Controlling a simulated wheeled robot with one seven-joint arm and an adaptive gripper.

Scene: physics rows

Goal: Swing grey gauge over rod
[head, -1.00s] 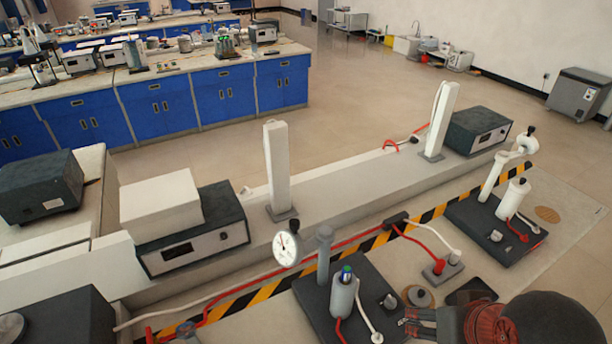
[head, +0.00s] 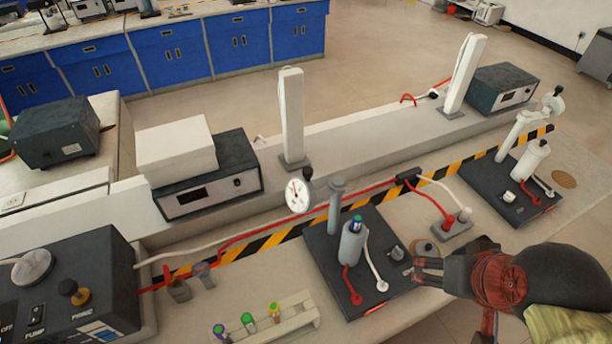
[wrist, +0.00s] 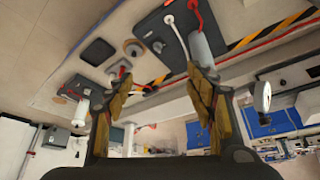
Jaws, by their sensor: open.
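The grey gauge (head: 298,195) has a round white dial and hangs left of a grey post (head: 336,207) on the dark left-hand base plate (head: 316,250). The rod seems to be the pale cylinder (head: 351,245) with a blue-green tip, standing upright in front of the post. The dial is off to the side of the rod, not above it. My gripper (head: 415,273) is open and empty, right of the rod near the plate's right edge. In the wrist view my gripper (wrist: 158,72) has its fingers apart; the gauge (wrist: 262,96) shows at the right.
A second rig (head: 512,185) with a white gauge post stands at the right. A test-tube rack (head: 275,320) is at the front left, beside a dark pump box (head: 75,285). A socket block (head: 451,222) with red and white cables lies behind my gripper.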

